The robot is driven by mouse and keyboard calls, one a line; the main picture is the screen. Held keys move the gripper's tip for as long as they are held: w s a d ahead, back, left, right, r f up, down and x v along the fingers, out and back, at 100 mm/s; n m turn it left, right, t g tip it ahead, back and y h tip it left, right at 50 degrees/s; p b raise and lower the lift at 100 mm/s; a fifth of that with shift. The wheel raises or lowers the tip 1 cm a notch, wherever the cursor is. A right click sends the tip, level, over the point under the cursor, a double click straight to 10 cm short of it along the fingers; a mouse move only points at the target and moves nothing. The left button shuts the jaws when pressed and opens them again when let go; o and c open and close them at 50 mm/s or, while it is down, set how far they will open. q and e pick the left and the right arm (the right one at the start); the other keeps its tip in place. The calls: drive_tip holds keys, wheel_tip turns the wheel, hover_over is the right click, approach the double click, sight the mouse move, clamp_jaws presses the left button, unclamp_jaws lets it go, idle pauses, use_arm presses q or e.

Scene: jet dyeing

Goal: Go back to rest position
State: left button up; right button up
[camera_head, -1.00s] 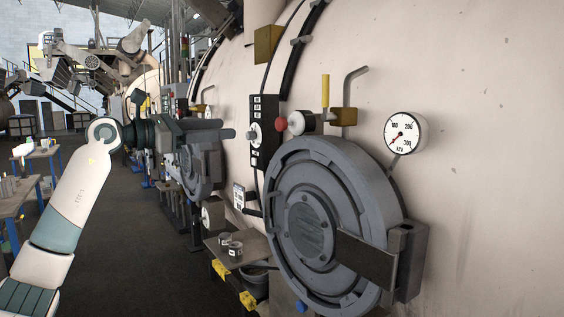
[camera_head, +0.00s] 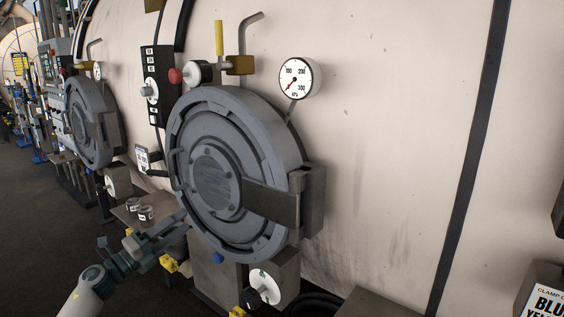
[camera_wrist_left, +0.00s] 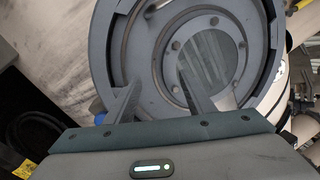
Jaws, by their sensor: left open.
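My left gripper (camera_head: 178,222) is low in the head view, in front of the lower left edge of the round grey hatch door (camera_head: 212,180). Its two fingers stand apart and hold nothing in the left wrist view (camera_wrist_left: 160,98). There the hatch door (camera_wrist_left: 255,70) fills the space beyond the fingertips; whether they touch it I cannot tell. The door lies against the cream vessel wall, with a dark latch bar (camera_head: 270,202) at its right. My right gripper is not in view.
A pressure gauge (camera_head: 295,78), a yellow-handled valve (camera_head: 219,38) and a black control panel (camera_head: 157,85) sit above the door. A small shelf with two cans (camera_head: 146,213) stands left of it. Below is a box with a white dial (camera_head: 264,287). Dark floor (camera_head: 40,230) is open at left.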

use_arm(q)
drive_tip(key=s+d+f+n+y, duration=0.1)
drive_tip(key=s+f+n+y, duration=0.35)
drive_tip(key=f, duration=1.05)
drive_tip(key=s+d+f+n+g+y, duration=0.15)
drive_tip(key=s+f+n, duration=0.6)
drive_tip(key=f, duration=0.75)
drive_tip(key=s+d+f+n+y, duration=0.1)
drive_tip(key=s+f+n+y, duration=0.4)
drive_tip(key=f, duration=1)
drive_tip(key=s+d+f+n+g, duration=0.2)
drive_tip(key=s+f, duration=0.6)
drive_tip(key=s, duration=0.4)
drive_tip(key=s+d+f+n+g, duration=0.3)
drive_tip(key=s+f+n, duration=0.2)
drive_tip(key=s+f, duration=0.3)
drive_tip(key=s+d+f+n+g, duration=0.2)
drive_tip(key=s+f, duration=0.6)
drive_tip(key=s, duration=0.9)
drive_tip(key=shift+d+f+n, duration=0.4)
drive_tip(key=shift+d+n, duration=0.2)
drive_tip(key=shift+n, duration=0.3)
drive_tip(key=shift+w+g, duration=0.1)
drive_tip(key=shift+g, duration=0.15)
